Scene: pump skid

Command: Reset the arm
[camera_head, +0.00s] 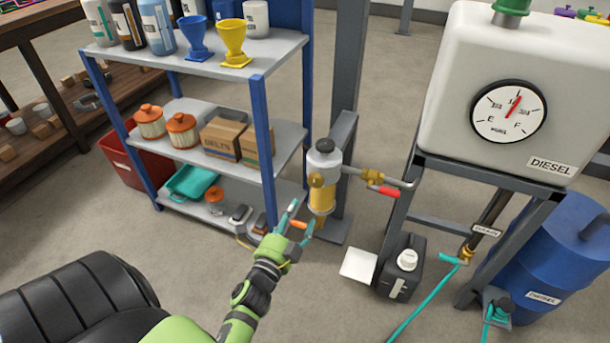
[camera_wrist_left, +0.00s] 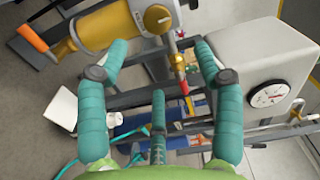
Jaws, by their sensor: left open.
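My left arm reaches up from the bottom of the head view. Its left gripper (camera_head: 301,222), with teal fingers, is just below and left of the filter unit (camera_head: 322,190) on the grey post. The wrist view shows the spread fingers of the left gripper (camera_wrist_left: 161,48) with nothing held between them. The filter's yellow bowl (camera_wrist_left: 103,28) and orange handle (camera_wrist_left: 32,38) lie beyond and left of the fingertips. In the head view the orange handle (camera_head: 298,224) appears between the fingers; touching cannot be told. My right gripper is not in view.
A blue-framed shelf (camera_head: 235,68) with bottles, funnels and boxes stands left of the post. A red-handled valve (camera_head: 383,190), black jerrycan (camera_head: 401,268), white diesel tank (camera_head: 460,95) and blue drum (camera_head: 545,255) are to the right. Open floor lies below the gripper.

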